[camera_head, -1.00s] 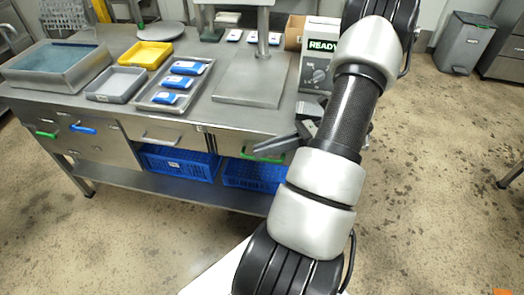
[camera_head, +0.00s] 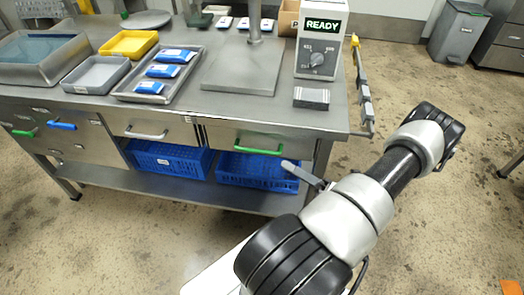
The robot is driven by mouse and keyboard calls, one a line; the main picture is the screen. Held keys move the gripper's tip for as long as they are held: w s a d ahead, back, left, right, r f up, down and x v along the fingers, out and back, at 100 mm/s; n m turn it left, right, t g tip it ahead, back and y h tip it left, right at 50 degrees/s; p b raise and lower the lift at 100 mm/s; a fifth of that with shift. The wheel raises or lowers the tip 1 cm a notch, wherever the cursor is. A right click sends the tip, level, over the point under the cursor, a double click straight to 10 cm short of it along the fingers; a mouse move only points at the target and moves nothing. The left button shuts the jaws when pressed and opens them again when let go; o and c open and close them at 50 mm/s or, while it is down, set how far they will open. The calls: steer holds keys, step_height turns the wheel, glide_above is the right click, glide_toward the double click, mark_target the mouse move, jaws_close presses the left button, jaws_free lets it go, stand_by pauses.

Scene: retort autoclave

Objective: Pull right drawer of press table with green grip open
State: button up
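The right drawer (camera_head: 225,137) of the steel press table (camera_head: 205,104) sits under the table top, below the press plate. Its green grip (camera_head: 258,149) runs across the drawer front and is uncovered. The drawer front looks flush or nearly flush with the table front. My gripper (camera_head: 298,172) is low and to the right of the green grip, apart from it in the picture. One grey finger shows, pointing left; the rest is hidden behind my arm. I cannot tell whether it is open or shut.
The left drawer (camera_head: 118,125) has a pale grip. Blue crates (camera_head: 168,160) stand on the lower shelf. A control box reading READY (camera_head: 318,50) stands on the table top near its right end.

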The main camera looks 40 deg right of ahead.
mark_target(262, 151)
steer(key=x, duration=1)
steer(key=shift+w, duration=0.3)
steer(key=shift+r, duration=0.1)
jaws_close()
